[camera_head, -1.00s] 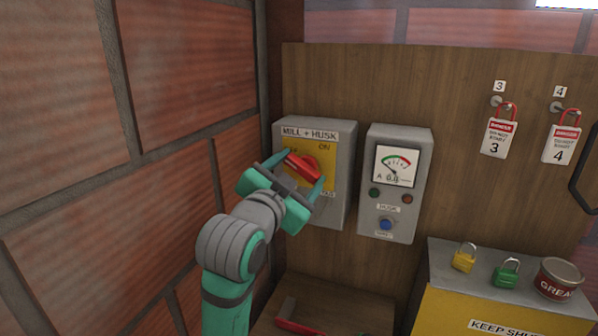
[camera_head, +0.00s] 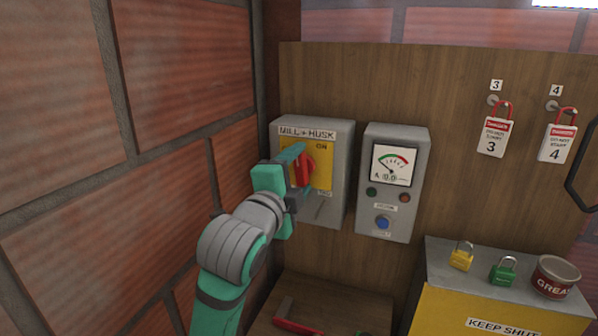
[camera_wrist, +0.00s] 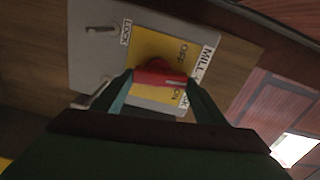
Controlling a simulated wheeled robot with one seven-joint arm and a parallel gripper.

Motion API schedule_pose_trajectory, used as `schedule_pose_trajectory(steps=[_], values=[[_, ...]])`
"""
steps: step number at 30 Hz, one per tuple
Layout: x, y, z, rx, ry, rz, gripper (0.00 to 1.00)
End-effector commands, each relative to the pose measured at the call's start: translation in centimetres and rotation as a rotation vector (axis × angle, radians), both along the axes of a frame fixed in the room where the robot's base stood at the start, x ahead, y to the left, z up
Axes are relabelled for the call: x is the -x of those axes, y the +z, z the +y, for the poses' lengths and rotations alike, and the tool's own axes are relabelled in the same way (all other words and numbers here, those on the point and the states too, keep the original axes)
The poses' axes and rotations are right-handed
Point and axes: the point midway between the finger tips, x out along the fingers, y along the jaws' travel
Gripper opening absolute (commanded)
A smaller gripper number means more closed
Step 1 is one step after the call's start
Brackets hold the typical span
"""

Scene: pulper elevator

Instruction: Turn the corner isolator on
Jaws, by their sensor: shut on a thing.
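The corner isolator is a grey box (camera_head: 337,180) labelled "MILL + HUSK" on the wooden board, close to the brick corner. Its yellow plate (camera_head: 322,172) carries a red rotary handle (camera_head: 303,167), and "ON" is readable at the upper right. My gripper (camera_head: 295,172) is at the handle, with its fingers on either side. In the wrist view my gripper (camera_wrist: 160,90) is shut on the red handle (camera_wrist: 158,76), one finger at each end. The handle stands nearly upright in the head view. My gripper partly hides the handle and the plate's left side.
A grey meter box (camera_head: 392,183) with lamps and a blue button is to the right. Tags 3 (camera_head: 495,136) and 4 (camera_head: 557,142) hang on the board. Padlocks (camera_head: 502,270) and a grease tin (camera_head: 555,277) stand on a yellow cabinet. A brick wall (camera_head: 110,190) is close on the left.

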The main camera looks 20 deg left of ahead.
Motion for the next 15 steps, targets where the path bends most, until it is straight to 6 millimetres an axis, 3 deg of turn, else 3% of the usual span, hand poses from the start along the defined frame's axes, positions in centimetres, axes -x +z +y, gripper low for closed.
schedule_pose_trajectory(steps=[15], values=[[0.03,-0.12,-0.15,-0.151,-0.001,-0.004,0.43]])
